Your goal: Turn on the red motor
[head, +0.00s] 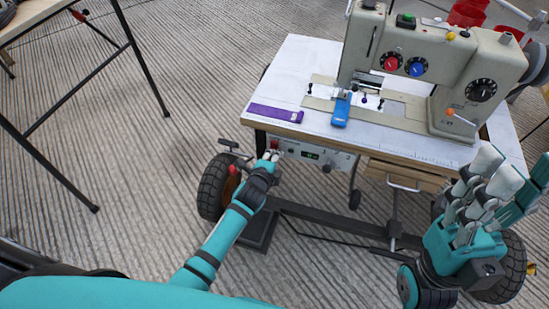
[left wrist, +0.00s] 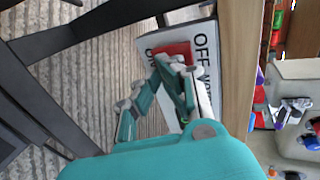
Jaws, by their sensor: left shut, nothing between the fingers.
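A control box (head: 314,155) with a small green display hangs under the front left edge of the sewing table. In the left wrist view its white panel (left wrist: 207,60) carries the words ON and OFF around a red switch (left wrist: 180,48). My left gripper (head: 271,156) is shut and empty at the left end of this box. In the left wrist view its fingertips (left wrist: 168,64) lie over the lower part of the red switch. I cannot tell whether they touch it. My right gripper (head: 514,168) is raised at the right, its fingers apart and empty.
A beige sewing machine (head: 435,60) stands on the white tabletop (head: 305,70), with a purple strip (head: 275,113) and a blue item (head: 341,110) in front. A wooden drawer (head: 405,175), black wheels (head: 215,187) and frame bars are below.

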